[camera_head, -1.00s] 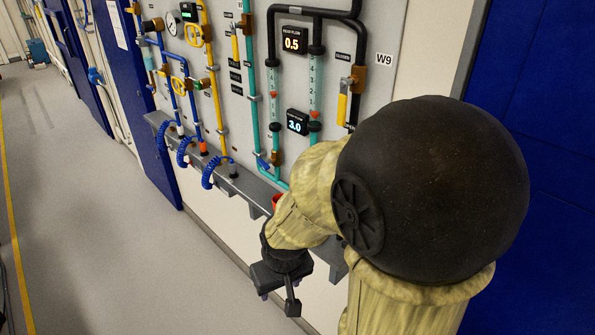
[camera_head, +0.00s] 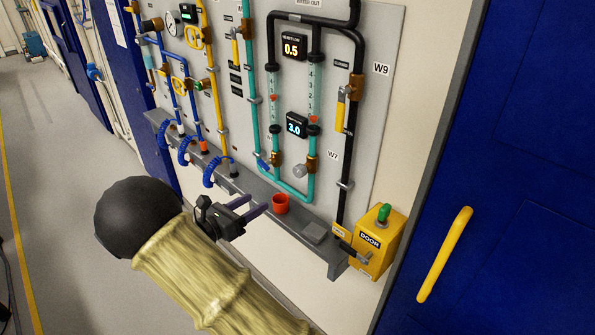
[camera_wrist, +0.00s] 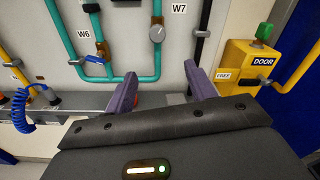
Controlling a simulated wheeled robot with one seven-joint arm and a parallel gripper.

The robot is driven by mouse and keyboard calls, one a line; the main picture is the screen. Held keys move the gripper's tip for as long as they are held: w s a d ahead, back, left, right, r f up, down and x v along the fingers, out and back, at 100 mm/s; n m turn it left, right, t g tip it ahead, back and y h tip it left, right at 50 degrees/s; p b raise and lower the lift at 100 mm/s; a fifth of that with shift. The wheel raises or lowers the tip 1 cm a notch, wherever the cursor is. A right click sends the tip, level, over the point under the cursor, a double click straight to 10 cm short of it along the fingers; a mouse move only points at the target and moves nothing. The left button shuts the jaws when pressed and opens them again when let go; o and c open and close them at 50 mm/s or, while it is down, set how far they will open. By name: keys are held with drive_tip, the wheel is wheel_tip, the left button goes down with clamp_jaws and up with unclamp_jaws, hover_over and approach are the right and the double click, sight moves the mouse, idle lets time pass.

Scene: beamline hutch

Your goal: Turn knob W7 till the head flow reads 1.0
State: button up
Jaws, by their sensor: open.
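Knob W7 (camera_head: 300,171) is a round grey knob on the lower part of the right teal pipe, below its W7 label. It also shows in the wrist view (camera_wrist: 157,34), above and beyond the gap between my fingers. The head flow display (camera_head: 294,46) reads 0.5 in orange digits. My gripper (camera_head: 255,206) is open and empty, its purple fingers pointing towards the panel, low and left of the knob. The fingers also show in the wrist view (camera_wrist: 160,74), apart from the knob.
A grey ledge (camera_head: 255,187) runs under the panel, bearing a red cup (camera_head: 281,204) near my fingers. Blue-handled valve W6 (camera_wrist: 94,59) sits left of the knob. A second display (camera_head: 297,125) reads 3.0. A yellow DOOR box (camera_head: 375,245) stands at right.

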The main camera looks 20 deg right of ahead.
sight(296, 174)
drive_tip(key=shift+w+r, duration=0.1)
drive_tip(key=shift+w, duration=0.15)
drive_tip(key=shift+d, duration=0.15)
drive_tip(key=p+x, duration=0.4)
drive_tip(key=x, duration=1.3)
drive_tip(key=shift+w+d+r+p, duration=0.1)
drive_tip(key=shift+w+p, duration=0.1)
drive_tip(key=shift+p, duration=0.15)
drive_tip(key=c, duration=1)
